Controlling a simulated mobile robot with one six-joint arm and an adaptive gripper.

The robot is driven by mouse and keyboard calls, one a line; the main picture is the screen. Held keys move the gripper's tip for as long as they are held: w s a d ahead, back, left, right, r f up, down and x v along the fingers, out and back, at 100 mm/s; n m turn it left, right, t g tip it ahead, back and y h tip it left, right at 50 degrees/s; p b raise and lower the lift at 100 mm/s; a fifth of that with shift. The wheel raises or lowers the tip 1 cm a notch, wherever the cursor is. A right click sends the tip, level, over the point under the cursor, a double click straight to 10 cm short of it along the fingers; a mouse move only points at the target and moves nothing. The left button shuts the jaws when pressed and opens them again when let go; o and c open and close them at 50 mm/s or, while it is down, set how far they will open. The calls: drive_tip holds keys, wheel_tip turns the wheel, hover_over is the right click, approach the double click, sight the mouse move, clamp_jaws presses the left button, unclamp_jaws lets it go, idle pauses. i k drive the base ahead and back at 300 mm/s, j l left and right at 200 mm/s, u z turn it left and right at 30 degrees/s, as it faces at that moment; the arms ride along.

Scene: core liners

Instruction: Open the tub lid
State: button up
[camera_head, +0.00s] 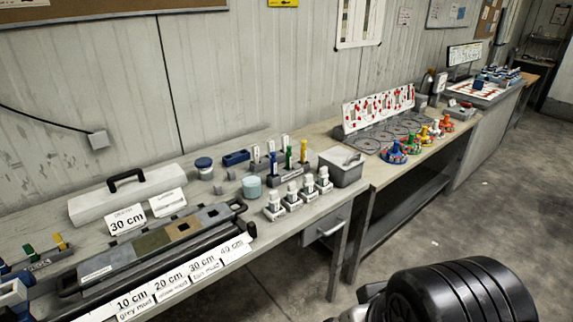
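The lid appears seated on top. A pale blue round tub (252,188) stands nearer the front, right of it; I cannot tell whether its top is a separate lid. A long white box-shaped cover with a black handle (152,187) lies on the left of the bench. My gripper is not in view; a black rounded part of my arm fills the lower right, away from the tubs.
Several white-capped bottles (292,198) stand in a row at the bench front. A grey bin (345,169) is at the right end. A long tray with coloured sections (165,238) lies in front. Floor right of the benches is clear.

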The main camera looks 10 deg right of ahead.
sight(341, 158)
drive_tip(key=i+l+u, duration=0.25)
drive_tip(key=i, duration=0.75)
drive_tip(key=j, duration=0.1)
